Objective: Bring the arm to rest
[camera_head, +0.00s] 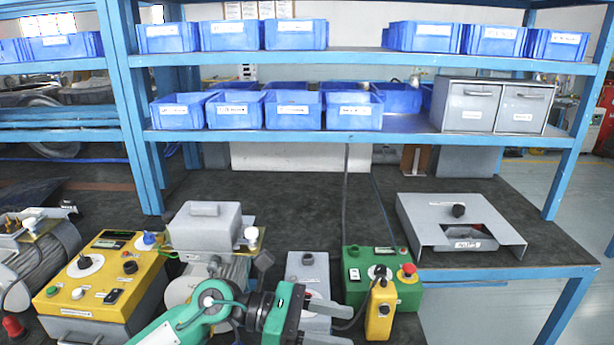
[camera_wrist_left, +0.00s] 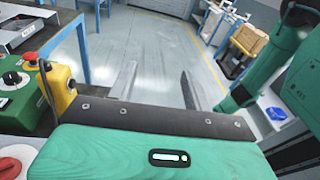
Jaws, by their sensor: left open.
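My left arm comes in at the bottom of the head view. Its gripper (camera_head: 338,322) is open, with nothing seen between the fingers. It is in front of a grey box (camera_head: 309,270) and left of a yellow pendant (camera_head: 380,309). In the left wrist view, the two fingers (camera_wrist_left: 157,90) are apart and point out over the floor. A green arm link of mine (camera_wrist_left: 280,65) shows at the right of that view. My right gripper is not seen in either view.
A green control box (camera_head: 357,291) with a red button stands behind the pendant. A yellow control box (camera_head: 100,275) and a blower (camera_head: 205,232) are at the left. A grey panel (camera_head: 460,220) lies at the right. The bench middle (camera_head: 300,205) is clear.

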